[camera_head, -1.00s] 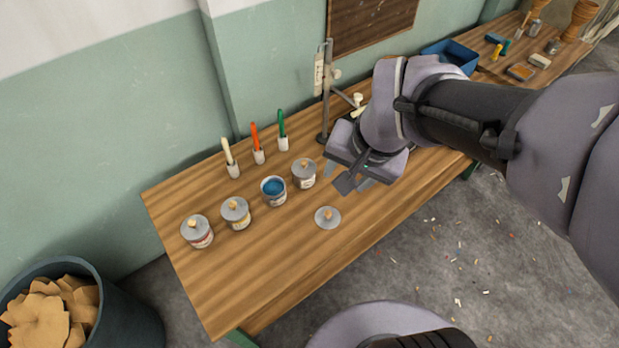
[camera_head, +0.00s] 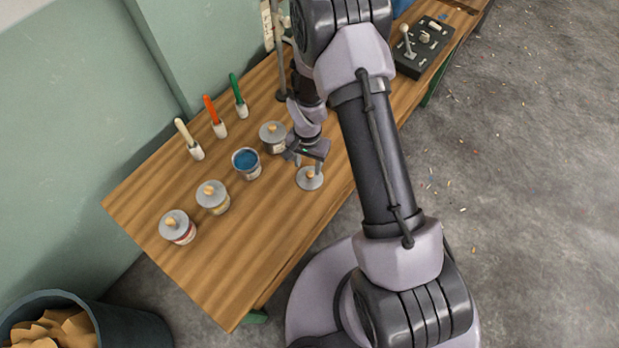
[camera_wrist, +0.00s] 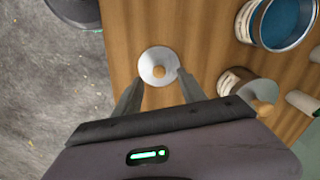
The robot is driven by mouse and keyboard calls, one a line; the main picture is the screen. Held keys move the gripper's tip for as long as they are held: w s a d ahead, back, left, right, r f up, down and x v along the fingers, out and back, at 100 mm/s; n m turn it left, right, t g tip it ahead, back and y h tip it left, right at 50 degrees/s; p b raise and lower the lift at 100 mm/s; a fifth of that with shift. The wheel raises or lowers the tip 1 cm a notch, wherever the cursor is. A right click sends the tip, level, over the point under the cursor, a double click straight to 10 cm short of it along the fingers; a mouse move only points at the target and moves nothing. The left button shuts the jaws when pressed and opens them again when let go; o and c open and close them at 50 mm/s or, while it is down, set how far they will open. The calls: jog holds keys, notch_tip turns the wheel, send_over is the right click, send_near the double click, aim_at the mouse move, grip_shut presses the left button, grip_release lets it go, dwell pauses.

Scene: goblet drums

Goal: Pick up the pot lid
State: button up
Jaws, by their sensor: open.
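The pot lid (camera_head: 310,181) is a round grey disc with a small wooden knob, lying flat on the wooden workbench (camera_head: 235,268). In the wrist view the lid (camera_wrist: 148,62) lies just beyond my fingertips, roughly centred between them. My gripper (camera_head: 304,160) is above and slightly behind the lid in the head view. In the wrist view my gripper (camera_wrist: 158,82) is open and empty, its two fingers spread to either side. The open pot of blue paint (camera_head: 246,161) stands left of the lid and has no lid on it.
Lidded pots stand near: one (camera_head: 272,136) behind my gripper, others (camera_head: 213,196) (camera_head: 177,227) to the left. A stand (camera_head: 283,50) and a dark box with a lever (camera_head: 422,45) are farther back. The bench's front left is clear.

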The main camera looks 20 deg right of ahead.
aim_at(309, 174)
jog(key=f, duration=0.1)
jog(key=f+b, duration=0.1)
jog(key=f, duration=0.1)
jog(key=f+b, duration=0.1)
jog(key=f, duration=0.1)
jog(key=shift+d+f, duration=0.25)
jog(key=shift+d, duration=0.05)
jog(key=shift+r, duration=0.1)
grip_shut()
notch_tip(309, 174, up, 4)
jog(key=shift+w+f+p, duration=0.1)
jog(key=shift+p, duration=0.8)
jog(key=s+d+r+p, duration=0.1)
jog(key=s+d+p, duration=0.1)
jog(key=s, duration=1.4)
jog(key=shift+d, duration=0.35)
jog(key=shift+r, duration=0.1)
notch_tip(309, 174, up, 9)
jog(key=p, duration=0.6)
